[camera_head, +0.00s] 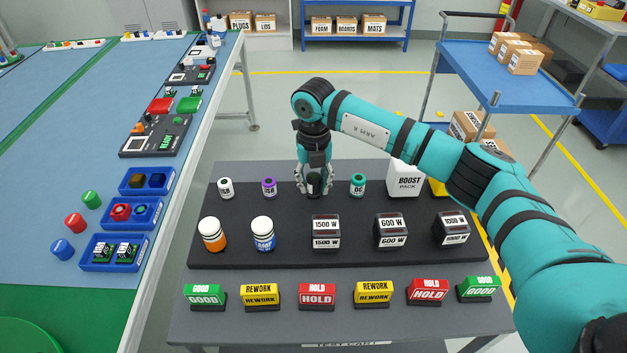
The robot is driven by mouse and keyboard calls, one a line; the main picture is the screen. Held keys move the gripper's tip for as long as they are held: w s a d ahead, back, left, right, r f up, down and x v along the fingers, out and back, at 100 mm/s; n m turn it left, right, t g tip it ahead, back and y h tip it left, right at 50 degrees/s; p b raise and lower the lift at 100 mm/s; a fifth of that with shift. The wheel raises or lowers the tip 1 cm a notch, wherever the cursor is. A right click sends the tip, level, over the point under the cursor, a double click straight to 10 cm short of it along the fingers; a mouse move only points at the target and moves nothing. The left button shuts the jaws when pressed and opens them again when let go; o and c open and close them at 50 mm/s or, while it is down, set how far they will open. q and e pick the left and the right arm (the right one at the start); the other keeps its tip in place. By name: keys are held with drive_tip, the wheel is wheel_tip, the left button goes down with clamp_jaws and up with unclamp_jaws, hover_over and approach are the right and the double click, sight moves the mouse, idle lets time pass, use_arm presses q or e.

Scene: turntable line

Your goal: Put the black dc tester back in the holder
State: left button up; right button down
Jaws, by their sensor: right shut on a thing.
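My right gripper (314,188) points down over the back row of the black holder board (285,210) on the grey cart. It is shut on a small dark cylinder (316,183), which looks like the black dc tester; the fingers hide most of it and no label shows. It is at or just above the board; I cannot tell whether it touches. In the same row stand a white USB tester (225,188) and a purple USB tester (269,187) to the left, and a teal DC tester (358,185) to the right. My left gripper is not in view.
A white boost pack (405,181) stands at the row's right. Label blocks (317,296) line the cart's front. A blue workbench (70,180) lies left.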

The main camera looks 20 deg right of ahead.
drive_tip(key=shift+f, duration=0.3)
drive_tip(key=c, duration=0.9)
unclamp_jaws()
drive_tip(key=shift+o, duration=0.2)
